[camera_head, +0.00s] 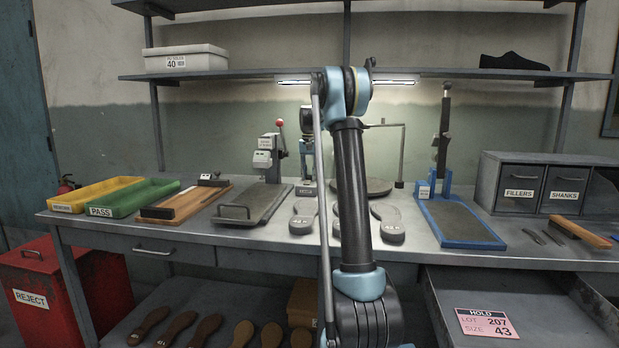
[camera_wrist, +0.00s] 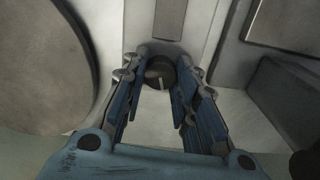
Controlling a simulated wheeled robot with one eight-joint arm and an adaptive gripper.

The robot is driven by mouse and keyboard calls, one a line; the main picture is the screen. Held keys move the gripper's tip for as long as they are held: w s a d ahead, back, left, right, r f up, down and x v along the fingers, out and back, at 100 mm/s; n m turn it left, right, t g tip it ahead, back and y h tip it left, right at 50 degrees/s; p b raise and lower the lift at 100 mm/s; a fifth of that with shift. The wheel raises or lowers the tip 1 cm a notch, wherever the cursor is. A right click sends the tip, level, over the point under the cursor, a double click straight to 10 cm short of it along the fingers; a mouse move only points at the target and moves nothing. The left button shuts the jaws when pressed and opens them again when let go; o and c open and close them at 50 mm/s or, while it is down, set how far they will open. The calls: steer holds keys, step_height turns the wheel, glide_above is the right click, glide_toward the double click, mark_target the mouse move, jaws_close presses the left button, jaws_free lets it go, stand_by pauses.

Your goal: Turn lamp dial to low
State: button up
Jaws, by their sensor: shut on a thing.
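The lamp dial (camera_wrist: 160,73) is a small dark round knob with a pale pointer line, seen in the wrist view at the upper middle. The line runs close to straight up and down in that view. My gripper (camera_wrist: 161,88) has its two blue-sided fingers on either side of the dial, shut on it. In the head view my arm stands in front of the bench middle and hides the dial and my gripper. The lit lamp (camera_head: 394,82) shows as a bright strip under the shelf, on both sides of my arm. Dial markings are not readable.
The bench holds a yellow tray (camera_head: 67,205), a green PASS tray (camera_head: 112,209), grey soles (camera_head: 391,235), a blue-based press (camera_head: 480,240) and grey drawers (camera_head: 487,184). A grey disc (camera_wrist: 45,65) lies left of my gripper. The drawer at lower right (camera_head: 530,320) is open.

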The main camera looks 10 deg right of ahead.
steer(key=shift+n, duration=2.9)
steer(key=o, duration=1.1)
steer(key=shift+w+r, duration=0.1)
steer(key=shift+r, duration=3.6)
